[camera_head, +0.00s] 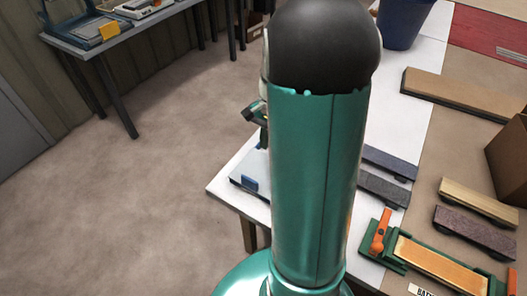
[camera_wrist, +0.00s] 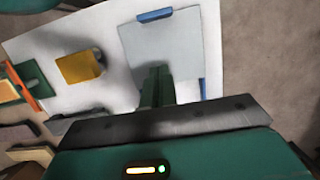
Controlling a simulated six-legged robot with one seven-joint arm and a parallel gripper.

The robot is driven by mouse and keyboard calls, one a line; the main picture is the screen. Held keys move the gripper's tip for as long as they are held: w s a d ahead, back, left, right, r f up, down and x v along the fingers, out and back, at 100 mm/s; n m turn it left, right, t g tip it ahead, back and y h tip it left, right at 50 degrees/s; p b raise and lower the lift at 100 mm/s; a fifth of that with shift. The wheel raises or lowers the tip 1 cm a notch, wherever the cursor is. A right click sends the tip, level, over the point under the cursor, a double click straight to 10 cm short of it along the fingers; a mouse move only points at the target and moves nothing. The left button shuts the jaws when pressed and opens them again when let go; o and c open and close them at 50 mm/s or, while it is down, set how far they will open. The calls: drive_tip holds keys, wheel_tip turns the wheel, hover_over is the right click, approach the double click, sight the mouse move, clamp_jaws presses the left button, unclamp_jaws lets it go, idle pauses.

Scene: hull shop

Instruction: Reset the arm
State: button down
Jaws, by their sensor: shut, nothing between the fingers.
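My arm rises as a thick green link (camera_head: 315,190) with a black rounded joint through the middle of the head view. It hides most of my gripper there; only a small dark and green part shows at its left edge. In the wrist view my gripper (camera_wrist: 157,80) has its green fingers together with nothing between them. They point over a grey plate with blue edge pieces (camera_wrist: 180,45) on the white table top. I cannot tell the height of the fingertips above the plate.
The white-topped table (camera_head: 225,175) holds sanding blocks (camera_head: 480,200), a green fixture with an orange clamp (camera_head: 430,262), and a dark blue bin (camera_head: 402,22). A yellow block (camera_wrist: 80,66) lies left of the plate. Floor at left is clear; another bench (camera_head: 120,38) stands beyond.

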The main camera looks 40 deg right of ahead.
drive_tip(key=shift+d+r, duration=0.15)
drive_tip(key=shift+r, duration=0.35)
drive_tip(key=shift+w, duration=0.1)
drive_tip(key=s+a+r+n+t+h, duration=0.1)
drive_tip(key=s+a+r+n+t, duration=0.2)
drive_tip(key=a+r+n, duration=0.4)
drive_tip(key=s+a+r+n+t+h, duration=0.1)
drive_tip(key=s+a+r+n+t, duration=0.2)
drive_tip(key=a, duration=1.3)
wheel_tip(320, 180, up, 6)
drive_tip(key=s+n, duration=0.2)
drive_tip(key=n, duration=0.2)
drive_tip(key=shift+s+n+h, duration=0.25)
drive_tip(key=shift+n+h, duration=0.15)
